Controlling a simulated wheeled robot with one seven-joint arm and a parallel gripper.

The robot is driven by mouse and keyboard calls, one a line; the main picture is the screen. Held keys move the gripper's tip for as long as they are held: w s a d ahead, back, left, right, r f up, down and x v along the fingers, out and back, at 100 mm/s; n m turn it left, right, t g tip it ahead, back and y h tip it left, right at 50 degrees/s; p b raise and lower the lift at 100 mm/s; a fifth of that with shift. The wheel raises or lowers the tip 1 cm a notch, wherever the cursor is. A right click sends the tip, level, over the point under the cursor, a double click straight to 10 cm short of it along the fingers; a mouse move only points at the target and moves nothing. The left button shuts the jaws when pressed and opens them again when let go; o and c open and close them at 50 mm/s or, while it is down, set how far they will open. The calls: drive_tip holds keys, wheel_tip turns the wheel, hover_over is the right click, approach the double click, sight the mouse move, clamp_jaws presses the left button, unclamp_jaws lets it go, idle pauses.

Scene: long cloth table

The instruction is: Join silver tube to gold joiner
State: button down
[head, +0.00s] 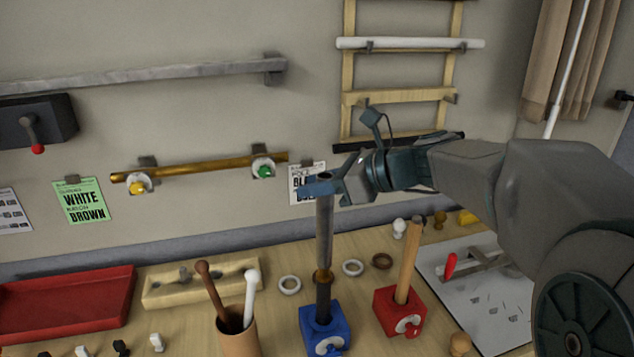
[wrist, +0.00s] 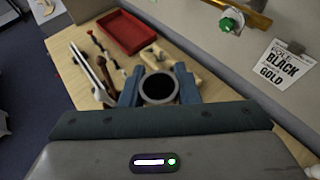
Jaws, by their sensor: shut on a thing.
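My gripper (head: 323,186) is shut on the upper end of the silver tube (head: 325,230), which stands upright. In the wrist view, my gripper (wrist: 159,88) has a finger on each side of the tube's open round end. The gold joiner (head: 323,275) sits on top of a black tube (head: 323,302) that stands in a blue base (head: 325,326). The silver tube's lower end is in line with the joiner and appears to meet it. I cannot tell how far in it is.
A red base (head: 400,312) with a wooden rod stands close to the right. A cup (head: 238,338) with brown and white sticks stands at left. Rings (head: 289,285) lie near the blue base. A red tray (head: 66,305) is far left. A brass rail (head: 200,169) hangs on the wall behind.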

drive_tip(key=shift+f+b, duration=0.9)
drive_tip(key=shift+f, duration=0.5)
drive_tip(key=c, duration=1)
unclamp_jaws()
drive_tip(key=b+v, duration=0.1)
drive_tip(key=v, duration=1.2)
drive_tip(key=shift+s+d+r, duration=0.15)
drive_tip(key=shift+d, duration=0.2)
